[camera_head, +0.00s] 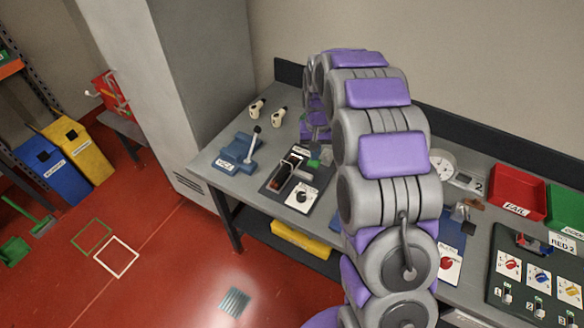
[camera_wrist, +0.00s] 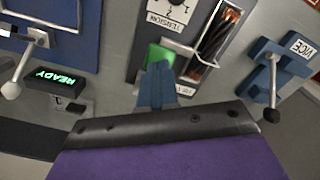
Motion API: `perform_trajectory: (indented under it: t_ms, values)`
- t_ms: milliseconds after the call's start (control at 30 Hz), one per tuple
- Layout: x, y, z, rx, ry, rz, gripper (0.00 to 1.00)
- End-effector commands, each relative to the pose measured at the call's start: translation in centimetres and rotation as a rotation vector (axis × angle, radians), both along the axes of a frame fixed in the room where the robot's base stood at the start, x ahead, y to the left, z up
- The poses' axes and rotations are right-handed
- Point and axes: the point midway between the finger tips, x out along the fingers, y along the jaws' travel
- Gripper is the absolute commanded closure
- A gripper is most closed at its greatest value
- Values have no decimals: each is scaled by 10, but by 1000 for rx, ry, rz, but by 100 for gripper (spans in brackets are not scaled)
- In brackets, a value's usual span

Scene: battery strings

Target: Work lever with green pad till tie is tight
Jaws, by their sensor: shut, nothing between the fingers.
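The lever's green pad (camera_wrist: 161,56) lies just beyond my gripper's fingertips in the wrist view. A small part of the green pad (camera_head: 314,163) also shows in the head view. My gripper (camera_wrist: 157,72) has its blue fingers together and empty. The fingertips overlap the pad's lower edge in the picture; I cannot tell whether they touch it. The tie's tightness cannot be told. A white plate marked TENSION (camera_wrist: 172,10) carries a dial.
A blue vise (camera_wrist: 275,65) with a ball-ended handle stands right in the wrist view; the vise (camera_head: 238,150) is left of the fixture in the head view. A green READY display (camera_wrist: 56,78) is at left. Red FAIL bin (camera_head: 518,190) stands far right.

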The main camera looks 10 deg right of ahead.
Motion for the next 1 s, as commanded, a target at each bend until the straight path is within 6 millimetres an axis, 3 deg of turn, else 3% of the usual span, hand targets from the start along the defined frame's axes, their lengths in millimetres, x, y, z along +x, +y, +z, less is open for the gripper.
perform_trajectory:
  t_ms: [1000]
  values:
    - [-4,2,-42,0,2,0,100]
